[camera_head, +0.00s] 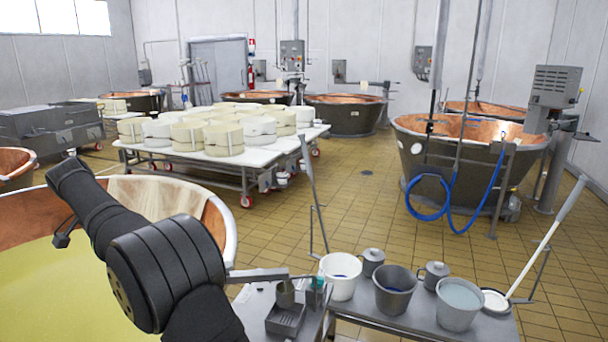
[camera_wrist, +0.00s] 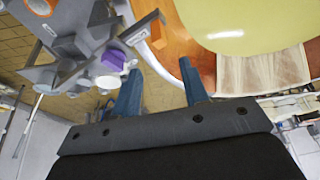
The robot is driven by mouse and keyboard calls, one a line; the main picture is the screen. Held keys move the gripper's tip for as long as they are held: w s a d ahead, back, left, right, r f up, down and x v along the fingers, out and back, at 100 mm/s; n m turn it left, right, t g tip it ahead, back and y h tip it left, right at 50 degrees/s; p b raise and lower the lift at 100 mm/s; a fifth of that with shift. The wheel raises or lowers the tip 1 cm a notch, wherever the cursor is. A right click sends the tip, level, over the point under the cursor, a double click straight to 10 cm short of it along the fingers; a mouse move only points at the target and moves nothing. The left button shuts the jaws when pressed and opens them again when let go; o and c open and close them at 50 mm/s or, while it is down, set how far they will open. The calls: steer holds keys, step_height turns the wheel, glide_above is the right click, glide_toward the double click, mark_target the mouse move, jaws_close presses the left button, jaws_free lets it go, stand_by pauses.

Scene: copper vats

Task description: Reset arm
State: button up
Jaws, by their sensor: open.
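My gripper (camera_wrist: 161,88) shows in the wrist view, its two blue fingers apart with nothing between them. It hangs over the edge region between the copper vat (camera_wrist: 178,50) and the grey worktable. In the head view my dark arm crosses the lower left over this vat (camera_head: 228,222), and the fingers cannot be made out there. The vat holds pale yellow liquid (camera_head: 50,290), and it also shows in the wrist view (camera_wrist: 225,25). A pale cloth (camera_head: 160,193) drapes over the vat's far inner wall.
The grey worktable (camera_head: 420,322) carries a white bucket (camera_head: 341,285), a dark bucket (camera_head: 394,300), a grey bucket (camera_head: 459,315) and lidded pots. A cart (camera_head: 180,168) with several cheese wheels stands behind. More copper vats (camera_head: 465,150) stand at right and back.

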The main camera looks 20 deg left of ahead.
steer(key=x, duration=1.1)
steer(key=shift+f, duration=0.15)
steer(key=v, duration=1.7)
steer(key=x, duration=1.7)
steer(key=s+d+r+n+g+y, duration=0.2)
steer(key=s+d+r+n, duration=0.4)
steer(key=d+n, duration=0.2)
steer(key=shift+s+d+n+y, duration=0.35)
steer(key=shift+n+y, duration=0.05)
steer(key=shift+n, duration=0.2)
